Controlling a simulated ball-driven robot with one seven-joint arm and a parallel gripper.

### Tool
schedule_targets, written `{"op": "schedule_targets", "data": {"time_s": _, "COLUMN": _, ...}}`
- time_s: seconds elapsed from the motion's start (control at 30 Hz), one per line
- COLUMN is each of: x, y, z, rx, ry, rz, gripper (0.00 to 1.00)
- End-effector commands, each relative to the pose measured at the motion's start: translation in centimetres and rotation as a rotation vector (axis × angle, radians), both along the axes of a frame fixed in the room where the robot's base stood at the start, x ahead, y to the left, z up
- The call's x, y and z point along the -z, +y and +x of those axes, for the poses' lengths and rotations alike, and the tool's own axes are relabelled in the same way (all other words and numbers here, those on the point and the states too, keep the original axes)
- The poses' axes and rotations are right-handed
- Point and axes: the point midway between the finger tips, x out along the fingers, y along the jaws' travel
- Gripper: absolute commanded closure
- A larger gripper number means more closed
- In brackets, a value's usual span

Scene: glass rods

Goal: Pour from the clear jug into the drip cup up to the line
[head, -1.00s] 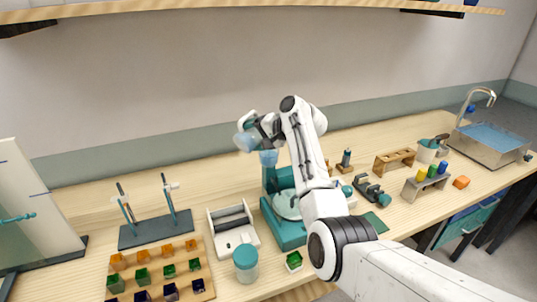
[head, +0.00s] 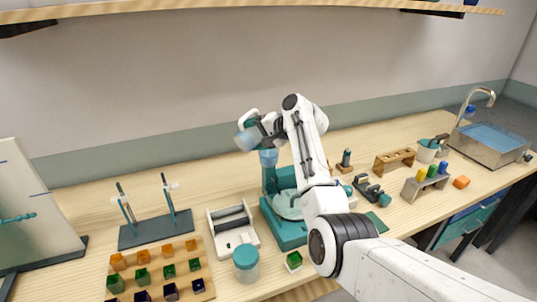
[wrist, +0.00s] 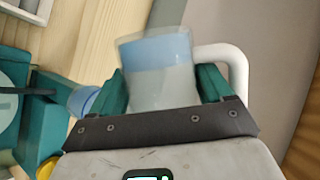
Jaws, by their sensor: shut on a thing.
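My gripper (wrist: 163,90) is shut on the clear jug (wrist: 162,72), with a teal finger on each side. The jug is see-through with blue in it, and its white handle (wrist: 238,68) sticks out to the right in the wrist view. In the head view the jug (head: 245,141) is held tilted above and just left of a small pale blue cup, which looks like the drip cup (head: 268,157). This cup sits on top of the teal stand (head: 287,236) and shows in the wrist view (wrist: 82,101). Its line and level are too small to tell.
A white tray (head: 232,238) and a teal-lidded jar (head: 246,264) stand left of the stand. Further left are a rod rack (head: 156,228) and a wooden block board (head: 206,268). Wooden racks and a sink (head: 490,145) are at the right. The wall rises behind.

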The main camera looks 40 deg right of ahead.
Motion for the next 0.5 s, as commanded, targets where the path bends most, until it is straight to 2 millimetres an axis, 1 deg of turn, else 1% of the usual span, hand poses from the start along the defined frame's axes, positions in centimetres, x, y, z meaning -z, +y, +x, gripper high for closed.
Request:
{"op": "schedule_targets", "data": {"time_s": 0.37, "x": -0.14, "y": -0.03, "z": 0.03, "rx": 0.000, "ry": -0.001, "rz": 0.002, "gripper": 0.59}}
{"op": "schedule_targets", "data": {"time_s": 0.5, "x": -0.36, "y": -0.14, "z": 0.04, "rx": 0.001, "ry": 0.002, "rz": 0.032, "gripper": 0.59}}
